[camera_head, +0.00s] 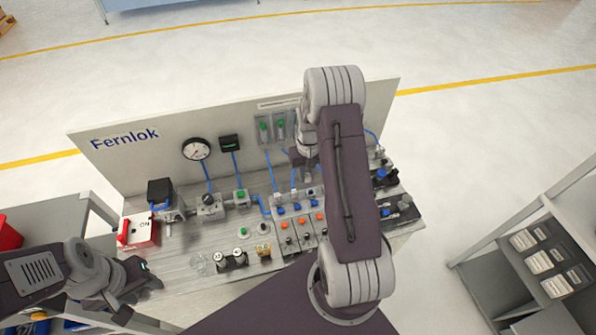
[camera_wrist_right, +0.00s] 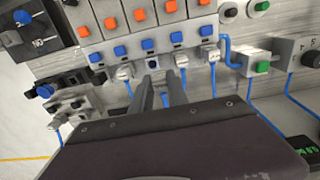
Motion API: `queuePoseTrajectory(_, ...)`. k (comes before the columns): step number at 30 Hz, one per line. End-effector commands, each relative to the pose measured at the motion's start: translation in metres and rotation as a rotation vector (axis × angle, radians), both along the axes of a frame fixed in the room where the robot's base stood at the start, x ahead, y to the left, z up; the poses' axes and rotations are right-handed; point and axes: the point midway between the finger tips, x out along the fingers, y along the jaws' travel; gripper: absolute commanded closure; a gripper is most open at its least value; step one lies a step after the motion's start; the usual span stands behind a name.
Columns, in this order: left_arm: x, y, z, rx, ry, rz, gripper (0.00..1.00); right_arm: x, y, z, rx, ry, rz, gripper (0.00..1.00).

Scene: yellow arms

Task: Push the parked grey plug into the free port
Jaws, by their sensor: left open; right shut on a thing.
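My right gripper (camera_wrist_right: 163,82) has its two fingers close together in front of the row of ports under the valve block (camera_wrist_right: 135,45). It is shut on the grey plug, which is mostly hidden by the fingers; a blue tube (camera_wrist_right: 165,99) shows between them. My left gripper (camera_head: 145,280) is open and empty at the front left of the bench.
Fittings with blue tubes flank the fingers, one at left (camera_wrist_right: 125,72) and one at right (camera_wrist_right: 210,56). A gauge (camera_head: 196,149) is on the upright panel (camera_head: 120,160). A red switch box (camera_head: 138,231) stands near my left gripper.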

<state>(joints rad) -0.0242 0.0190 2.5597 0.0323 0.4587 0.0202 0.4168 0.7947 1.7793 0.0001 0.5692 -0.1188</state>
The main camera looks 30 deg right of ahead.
Motion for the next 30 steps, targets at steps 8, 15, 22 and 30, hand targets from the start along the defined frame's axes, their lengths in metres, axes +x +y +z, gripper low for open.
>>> queuePoseTrajectory(8,0.0,0.0,0.0,0.0,0.0,-0.001,0.54,-0.004,-0.003,-0.004,-0.001,-0.003,-0.01,1.0)
queuePoseTrajectory(15,0.0,0.0,-0.02,0.0,0.001,0.0,0.54,-0.004,-0.003,-0.026,-0.001,-0.002,-0.009,1.0)
queuePoseTrajectory(22,0.0,-0.001,-0.042,0.0,0.001,0.0,0.54,-0.004,-0.003,-0.054,-0.001,-0.002,-0.009,1.0)
queuePoseTrajectory(30,0.0,-0.001,-0.042,0.0,0.0,0.0,0.54,-0.004,-0.003,-0.056,-0.001,-0.003,-0.009,1.0)
